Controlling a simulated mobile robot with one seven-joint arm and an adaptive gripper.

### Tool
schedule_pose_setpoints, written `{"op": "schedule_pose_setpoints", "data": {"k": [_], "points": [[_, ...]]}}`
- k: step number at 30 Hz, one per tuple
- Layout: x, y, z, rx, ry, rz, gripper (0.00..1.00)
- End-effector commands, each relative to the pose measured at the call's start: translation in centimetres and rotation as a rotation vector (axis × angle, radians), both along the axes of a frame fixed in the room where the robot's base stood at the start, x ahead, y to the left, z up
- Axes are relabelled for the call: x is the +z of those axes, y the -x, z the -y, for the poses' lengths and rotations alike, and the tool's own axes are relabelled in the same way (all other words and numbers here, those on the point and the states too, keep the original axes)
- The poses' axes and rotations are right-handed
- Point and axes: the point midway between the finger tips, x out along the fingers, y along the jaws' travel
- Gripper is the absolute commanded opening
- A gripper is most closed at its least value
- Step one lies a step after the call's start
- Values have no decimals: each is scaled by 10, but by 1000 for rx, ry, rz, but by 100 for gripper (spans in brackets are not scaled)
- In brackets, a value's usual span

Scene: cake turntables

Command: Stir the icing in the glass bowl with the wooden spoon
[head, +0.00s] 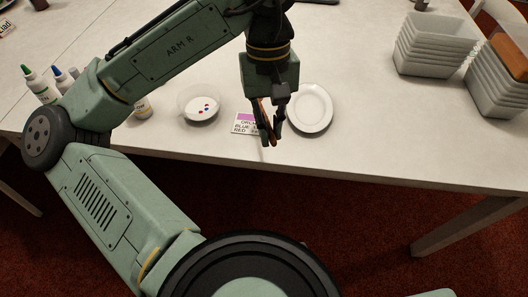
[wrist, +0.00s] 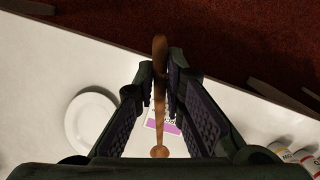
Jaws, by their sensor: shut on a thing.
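My gripper (head: 269,117) is shut on the wooden spoon (wrist: 159,85), and both fingers (wrist: 159,92) close on its sides in the wrist view. In the head view the spoon (head: 267,117) hangs tilted between the fingers, over the table's front part, between the bowl and the plate. The glass bowl (head: 184,112) stands on the table to the left of my gripper. White icing (head: 196,112) with a few red and blue dots lies in it. The spoon is apart from the bowl. The bowl does not show in the wrist view.
A white plate (head: 321,108) lies right of my gripper; it also shows in the wrist view (wrist: 72,128). A printed card (head: 242,120) lies behind the spoon. Small bottles (head: 37,84) stand at the left. Stacked grey tubs (head: 430,47) stand at the right. The table front (head: 390,165) is clear.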

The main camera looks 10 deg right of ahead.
Motion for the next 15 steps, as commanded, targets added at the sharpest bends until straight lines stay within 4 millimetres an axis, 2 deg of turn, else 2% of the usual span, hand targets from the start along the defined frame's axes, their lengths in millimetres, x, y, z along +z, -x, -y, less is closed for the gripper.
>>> {"op": "schedule_pose_setpoints", "data": {"k": [1, 5, 9, 15], "points": [[19, -13, 2, 92, 4, -45, 0], [51, -40, 3, 330, 38, -170, 0], [86, -74, -6, 649, 136, -327, 0], [117, -114, -28, 1043, 332, -492, 0]]}}
